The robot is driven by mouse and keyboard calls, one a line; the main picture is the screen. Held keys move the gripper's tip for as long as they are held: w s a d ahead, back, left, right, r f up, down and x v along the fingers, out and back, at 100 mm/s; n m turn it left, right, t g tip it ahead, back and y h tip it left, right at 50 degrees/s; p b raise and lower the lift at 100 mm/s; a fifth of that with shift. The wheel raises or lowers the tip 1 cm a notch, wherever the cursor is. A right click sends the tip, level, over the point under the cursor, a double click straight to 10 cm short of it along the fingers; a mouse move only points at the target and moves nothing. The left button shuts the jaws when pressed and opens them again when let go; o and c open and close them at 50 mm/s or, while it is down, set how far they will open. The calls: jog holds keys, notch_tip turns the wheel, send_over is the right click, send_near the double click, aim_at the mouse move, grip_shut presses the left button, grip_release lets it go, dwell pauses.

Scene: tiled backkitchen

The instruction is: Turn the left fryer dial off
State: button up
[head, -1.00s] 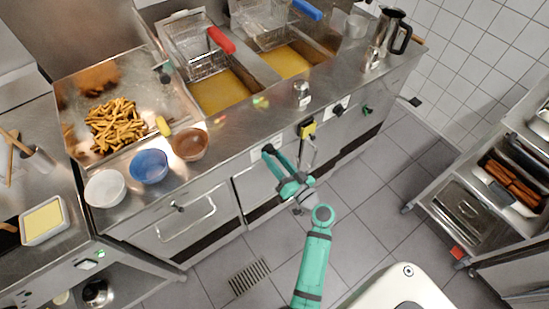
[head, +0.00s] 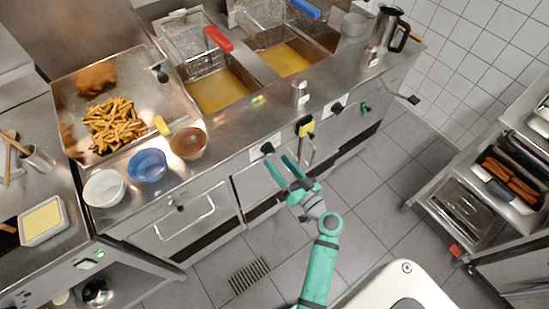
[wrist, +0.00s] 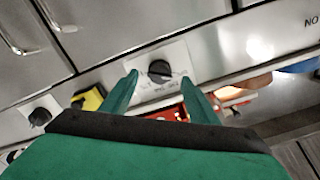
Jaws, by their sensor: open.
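The left fryer dial (head: 267,148) is a black knob on a white plate on the fryer's steel front. In the wrist view the left fryer dial (wrist: 159,69) shows beyond and between my fingertips, with small print around it. I cannot read its setting. My green gripper (head: 278,161) is open and empty, just in front of and below the dial. In the wrist view my gripper (wrist: 158,77) has one finger at each side of the dial, apparently not touching it. The right dial (head: 337,108) sits farther right on the same front.
A yellow-topped item (head: 306,127) hangs on the front between the dials. Bowls, including a blue one (head: 149,165), stand near the counter edge. Fryer baskets with red (head: 219,38) and blue handles sit over the oil. The floor between fryer and right-hand shelf cart (head: 470,205) is clear.

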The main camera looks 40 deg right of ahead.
jog(key=s, duration=0.7)
dwell(0.4)
